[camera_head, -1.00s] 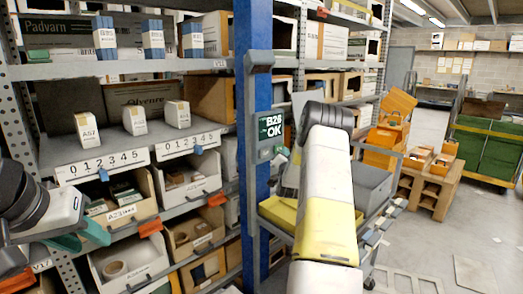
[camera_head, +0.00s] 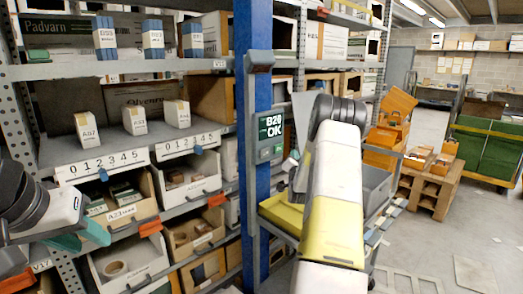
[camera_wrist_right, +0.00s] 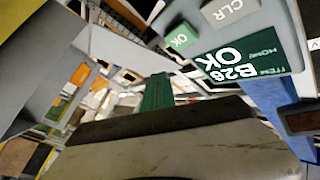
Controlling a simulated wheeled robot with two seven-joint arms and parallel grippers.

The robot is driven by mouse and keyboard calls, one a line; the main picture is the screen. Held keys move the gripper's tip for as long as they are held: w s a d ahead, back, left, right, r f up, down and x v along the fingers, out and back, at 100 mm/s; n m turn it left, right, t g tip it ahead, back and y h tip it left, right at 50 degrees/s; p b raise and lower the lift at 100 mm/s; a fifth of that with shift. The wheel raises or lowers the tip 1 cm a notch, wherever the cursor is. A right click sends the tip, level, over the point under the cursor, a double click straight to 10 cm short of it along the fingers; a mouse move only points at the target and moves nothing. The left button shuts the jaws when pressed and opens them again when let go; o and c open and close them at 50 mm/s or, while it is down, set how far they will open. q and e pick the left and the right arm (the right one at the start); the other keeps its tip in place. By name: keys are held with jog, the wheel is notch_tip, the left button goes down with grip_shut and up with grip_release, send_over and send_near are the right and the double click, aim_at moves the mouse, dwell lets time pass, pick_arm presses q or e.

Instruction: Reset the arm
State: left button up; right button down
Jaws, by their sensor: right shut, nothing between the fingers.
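My right arm (camera_head: 333,190) reaches forward in the middle of the head view. Its gripper (camera_head: 290,162) is mostly hidden behind the arm, just right of the blue post. In the right wrist view a green finger (camera_wrist_right: 157,92) shows with nothing held; the gripper is shut and apart from the panel. The panel's display (camera_head: 270,126) reads "B26 OK"; in the wrist view the display (camera_wrist_right: 245,62) is tilted, near a green OK key (camera_wrist_right: 179,40) and a CLR key (camera_wrist_right: 226,9). My left gripper (camera_head: 82,238), with teal fingers, is at the left edge; its opening is unclear.
A blue post (camera_head: 254,190) carries the panel. Shelves with white boxes (camera_head: 134,121) and open bins (camera_head: 192,231) stand at left. A yellow tray (camera_head: 280,212) and grey bin (camera_head: 376,187) sit beside my right arm. Floor at right is partly clear.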

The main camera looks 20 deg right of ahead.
dwell(0.5)
jog(key=s+a+r+n+g+y, duration=0.25)
jog(key=s+a+r, duration=0.3)
jog(key=a, duration=0.45)
jog(key=s+a+r+n+g+y, duration=0.2)
jog(key=s+a+r+n+y, duration=0.2)
jog(key=a+r, duration=0.45)
jog(key=s+a+f+n+g+y, duration=0.1)
jog(key=s+a, duration=0.4)
jog(key=s, duration=0.6)
jog(key=s+a+f+n+g+y, duration=0.1)
jog(key=s+a+f+n+g, duration=0.1)
jog(key=s, duration=0.9)
jog(key=s+a+f+n+g+y, duration=0.1)
jog(key=s+a+n+g, duration=0.2)
jog(key=s+a, duration=0.5)
jog(key=s+g, duration=0.1)
jog(key=s, duration=0.2)
jog(key=shift+s+f, duration=0.3)
